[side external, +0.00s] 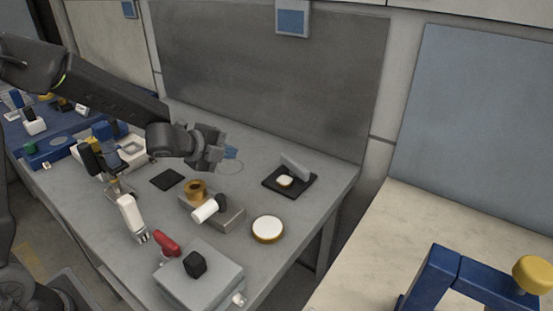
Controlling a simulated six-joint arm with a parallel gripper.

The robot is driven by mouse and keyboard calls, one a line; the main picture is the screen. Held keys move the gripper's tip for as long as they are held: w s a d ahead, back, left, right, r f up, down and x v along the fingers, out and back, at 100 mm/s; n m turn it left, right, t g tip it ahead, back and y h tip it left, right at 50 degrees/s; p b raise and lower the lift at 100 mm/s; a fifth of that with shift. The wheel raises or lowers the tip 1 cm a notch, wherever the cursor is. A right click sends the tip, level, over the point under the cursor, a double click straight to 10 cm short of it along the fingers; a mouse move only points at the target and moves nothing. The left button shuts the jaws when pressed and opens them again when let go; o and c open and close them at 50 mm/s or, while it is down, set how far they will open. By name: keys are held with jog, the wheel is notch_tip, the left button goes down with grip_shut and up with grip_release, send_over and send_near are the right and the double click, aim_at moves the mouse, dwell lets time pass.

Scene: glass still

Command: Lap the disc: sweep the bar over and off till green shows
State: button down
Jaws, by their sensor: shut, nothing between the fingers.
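A black square plate (270,183) lies on the grey table at the right. A small cream disc (285,182) sits on it. A light grey bar (296,167) lies or leans at the plate's far right side, close to the disc; whether they touch I cannot tell. A larger white-topped disc with a tan rim (268,229) rests on the table nearer the camera. I see no green on either disc. My gripper (231,153) is shut and empty, above the table to the left of the plate and apart from the bar.
A grey block with a brass ring (196,188) and a white cylinder (205,210) stands left of the large disc. A grey box with a black knob (195,264) is at the front. A dark square pad (167,179) lies left. An upright grey panel (290,80) closes the back.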

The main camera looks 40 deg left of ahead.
notch_tip(320, 180, down, 2)
jog(key=m+h, duration=0.1)
jog(key=m, duration=0.1)
send_near(284, 160)
jog(key=f, duration=0.1)
jog(key=w+f, duration=0.1)
jog(key=f, duration=0.1)
jog(key=shift+w+d+f+h, duration=0.15)
jog(key=shift+w+f+h, duration=0.05)
jog(key=shift+w+h, duration=0.1)
jog(key=w, duration=0.1)
jog(key=w+d, duration=0.1)
jog(key=w, duration=0.1)
jog(key=shift+w, duration=0.1)
jog(key=shift+w+d, duration=0.25)
jog(key=shift+w, duration=0.25)
